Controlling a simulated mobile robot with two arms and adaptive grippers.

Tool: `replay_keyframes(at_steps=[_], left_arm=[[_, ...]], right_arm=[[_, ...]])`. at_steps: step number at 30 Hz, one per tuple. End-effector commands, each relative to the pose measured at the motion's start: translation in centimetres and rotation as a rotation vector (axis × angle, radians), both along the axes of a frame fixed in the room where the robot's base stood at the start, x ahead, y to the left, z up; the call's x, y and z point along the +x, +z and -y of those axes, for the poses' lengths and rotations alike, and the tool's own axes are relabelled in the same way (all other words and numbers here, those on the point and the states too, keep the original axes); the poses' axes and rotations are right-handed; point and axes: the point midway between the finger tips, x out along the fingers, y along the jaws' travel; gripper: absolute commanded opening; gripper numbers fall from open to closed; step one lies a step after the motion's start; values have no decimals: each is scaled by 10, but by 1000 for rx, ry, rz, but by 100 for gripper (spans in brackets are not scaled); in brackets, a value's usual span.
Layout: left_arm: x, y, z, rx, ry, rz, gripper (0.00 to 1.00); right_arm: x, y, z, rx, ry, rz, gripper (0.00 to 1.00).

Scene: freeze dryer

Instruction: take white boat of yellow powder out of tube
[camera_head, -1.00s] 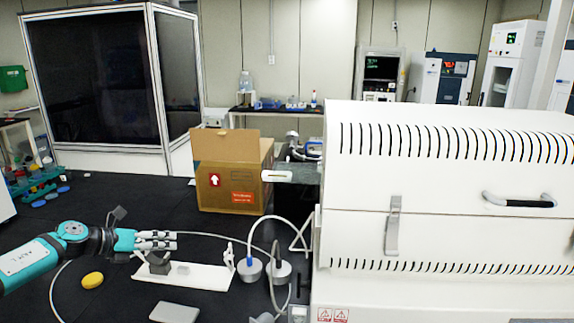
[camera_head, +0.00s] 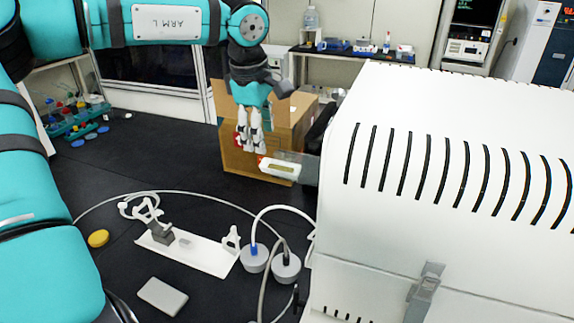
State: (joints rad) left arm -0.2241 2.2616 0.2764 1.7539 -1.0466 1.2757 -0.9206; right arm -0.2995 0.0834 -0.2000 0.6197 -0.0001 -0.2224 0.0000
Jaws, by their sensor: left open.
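The white boat (camera_head: 281,168) with a pale yellowish inside shows at the open left end of the grey tube (camera_head: 306,168), which comes out of the left side of the white furnace. I cannot tell how far the boat sits inside the tube. My left gripper (camera_head: 253,143) points down with its fingers open, just to the left of and slightly above the boat. The cardboard box stands behind the fingers. Nothing shows between the fingertips. My right gripper is not in view.
The white furnace (camera_head: 450,190) fills the right side. A cardboard box (camera_head: 295,120) stands behind the tube end. A white base plate (camera_head: 212,258) with clamps, two grey round fittings with hoses, a yellow disc (camera_head: 98,238) and a grey slab (camera_head: 162,296) lie on the black table.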

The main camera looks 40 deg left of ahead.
Motion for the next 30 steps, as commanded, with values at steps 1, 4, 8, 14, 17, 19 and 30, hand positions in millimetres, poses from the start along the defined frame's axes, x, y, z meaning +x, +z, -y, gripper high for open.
replay_keyframes(at_steps=[1, 4, 8, 14, 17, 19, 30], left_arm=[[1, -7, 0, -1, 1, -1, 52], [3, -17, -1, -3, 3, 0, 52], [6, -33, -2, -4, 3, 0, 52], [12, -61, -4, -4, 4, 1, 52], [15, -73, -5, -4, 4, 2, 52], [16, -78, -5, -4, 4, 2, 52], [18, -82, -6, -4, 4, 2, 52]], right_arm=[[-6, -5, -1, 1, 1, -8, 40], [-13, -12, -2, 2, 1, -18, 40], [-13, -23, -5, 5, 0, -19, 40], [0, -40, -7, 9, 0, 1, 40], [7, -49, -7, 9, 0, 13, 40], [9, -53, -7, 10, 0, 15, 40], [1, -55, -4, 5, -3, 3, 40]])
